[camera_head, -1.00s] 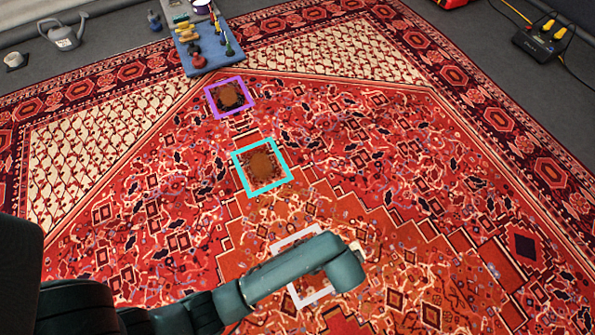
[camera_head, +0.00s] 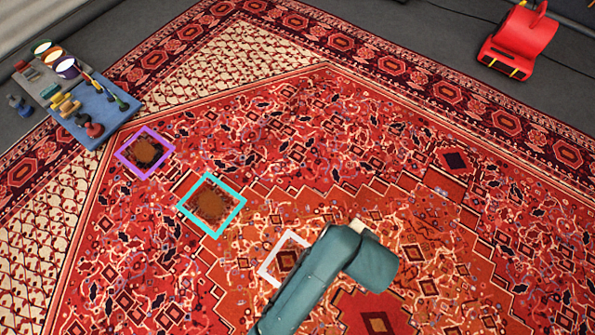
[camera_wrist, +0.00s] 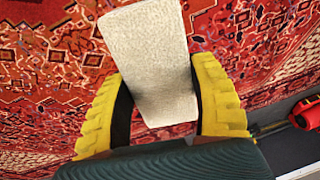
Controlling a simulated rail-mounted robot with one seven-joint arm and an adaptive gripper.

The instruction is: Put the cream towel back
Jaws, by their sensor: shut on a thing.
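The cream towel (camera_wrist: 150,60) is a pale folded block in the wrist view. My gripper (camera_wrist: 163,98), with yellow ridged fingers, is shut on its lower part, one finger on each side. The towel is held above the red patterned rug. In the head view only a small cream bit of the towel (camera_head: 357,226) shows beyond my teal arm, which hides the rest of it and the gripper.
On the rug (camera_head: 330,140) lie a purple frame (camera_head: 124,159) and a cyan frame (camera_head: 185,207), each around a brown stain, and a white frame (camera_head: 266,270) partly behind my arm. A blue tray (camera_head: 100,137) holds tools at left. A red machine (camera_head: 520,40) stands at upper right.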

